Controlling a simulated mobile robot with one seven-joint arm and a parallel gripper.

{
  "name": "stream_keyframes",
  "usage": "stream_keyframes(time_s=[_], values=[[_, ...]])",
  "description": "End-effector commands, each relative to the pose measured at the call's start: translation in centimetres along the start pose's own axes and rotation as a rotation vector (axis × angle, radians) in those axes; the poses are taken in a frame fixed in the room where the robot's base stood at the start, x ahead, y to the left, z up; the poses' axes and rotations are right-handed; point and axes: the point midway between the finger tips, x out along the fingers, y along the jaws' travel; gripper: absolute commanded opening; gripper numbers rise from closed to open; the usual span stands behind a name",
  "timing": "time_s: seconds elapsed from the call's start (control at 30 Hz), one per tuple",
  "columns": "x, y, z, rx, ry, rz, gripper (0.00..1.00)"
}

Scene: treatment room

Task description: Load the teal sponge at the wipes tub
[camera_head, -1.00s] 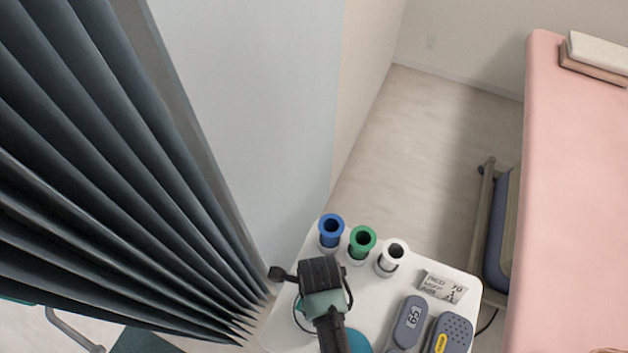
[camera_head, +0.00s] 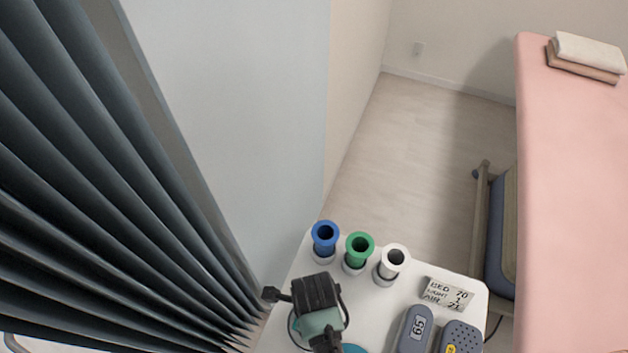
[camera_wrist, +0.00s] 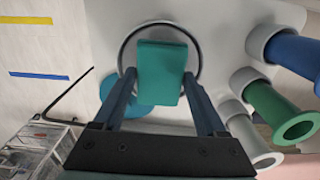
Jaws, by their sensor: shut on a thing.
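The teal sponge (camera_wrist: 161,72) is a rectangular block in the middle of the wrist view. My gripper (camera_wrist: 160,80) is shut on it, one dark finger on each side. Behind the sponge, a dark thin ring (camera_wrist: 122,50) is seen around it against the white top; I cannot tell the gap between them. A teal round thing (camera_wrist: 118,92) lies beside the ring, partly behind my left finger; part of it also shows in the head view (camera_head: 353,349). I cannot tell for sure which is the wipes tub. In the head view my wrist hides the sponge and fingertips.
Blue (camera_head: 324,240), green (camera_head: 358,252) and white (camera_head: 392,267) tubes stand along the far edge of the white tabletop (camera_head: 405,296). A dark pleated curtain (camera_head: 90,190) is close left; a pink bed (camera_head: 570,190) stands right.

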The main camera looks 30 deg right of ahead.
Motion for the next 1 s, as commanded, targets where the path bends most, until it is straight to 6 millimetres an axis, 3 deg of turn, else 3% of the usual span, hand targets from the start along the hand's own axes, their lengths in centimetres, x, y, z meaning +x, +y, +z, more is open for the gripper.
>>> stream_keyframes(time_s=[1.0], values=[[0.82,-0.02,0.02,0.0,0.0,0.0,0.3]])
